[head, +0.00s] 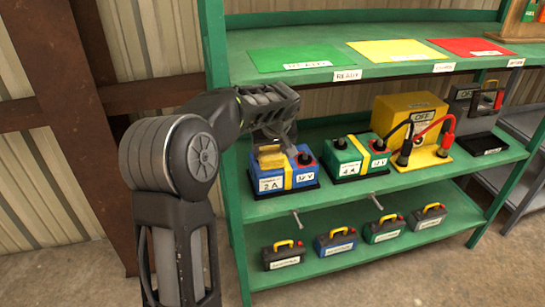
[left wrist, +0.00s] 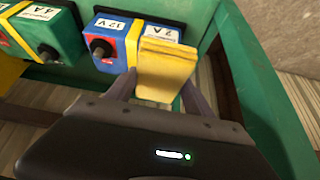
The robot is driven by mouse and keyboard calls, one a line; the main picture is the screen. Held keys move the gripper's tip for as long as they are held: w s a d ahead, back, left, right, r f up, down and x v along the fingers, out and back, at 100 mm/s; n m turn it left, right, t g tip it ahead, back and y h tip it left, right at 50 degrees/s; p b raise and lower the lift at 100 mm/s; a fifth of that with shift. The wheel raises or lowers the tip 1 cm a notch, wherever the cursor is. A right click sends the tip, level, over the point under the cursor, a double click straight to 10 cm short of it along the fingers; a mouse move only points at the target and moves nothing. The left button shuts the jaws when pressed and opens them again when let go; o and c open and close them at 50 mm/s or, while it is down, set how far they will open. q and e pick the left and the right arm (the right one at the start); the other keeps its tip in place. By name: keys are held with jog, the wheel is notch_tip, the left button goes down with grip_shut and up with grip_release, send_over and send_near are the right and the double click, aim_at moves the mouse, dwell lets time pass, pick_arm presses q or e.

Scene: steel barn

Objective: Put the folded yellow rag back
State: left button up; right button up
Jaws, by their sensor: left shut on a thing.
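The folded yellow rag (left wrist: 167,62) is between the two fingers of my left gripper (left wrist: 155,95) in the left wrist view. In the head view, my left gripper (head: 277,135) is over the left end of the middle shelf, and the yellow rag (head: 270,157) shows below it, in front of or over the blue battery 2 A (head: 286,180). I cannot tell whether the rag touches the battery. The blue battery also shows beyond the rag in the left wrist view (left wrist: 108,57). My right gripper is out of view.
A green shelf rack (head: 232,245) holds a green battery (head: 345,165) and a yellow charger (head: 402,115) with clamps. The top shelf has green (head: 300,57), yellow (head: 397,49) and red (head: 468,46) mats, all bare. Several small toolbox-like cases stand on the lower shelf.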

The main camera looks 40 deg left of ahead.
pick_arm(q)
jog(key=s+d+m+t+h+p, duration=0.1)
jog(key=d+m, duration=0.4)
jog(key=d, duration=0.9)
jog(key=s+d+m+t+h+p, duration=0.1)
jog(key=d+m, duration=0.4)
jog(key=d, duration=0.9)
jog(key=s+f+h, duration=0.1)
jog(key=h, duration=0.1)
jog(key=shift+s+d+h+p, duration=0.2)
jog(key=shift+d+h+p, duration=0.1)
jog(key=shift+d+p, duration=0.1)
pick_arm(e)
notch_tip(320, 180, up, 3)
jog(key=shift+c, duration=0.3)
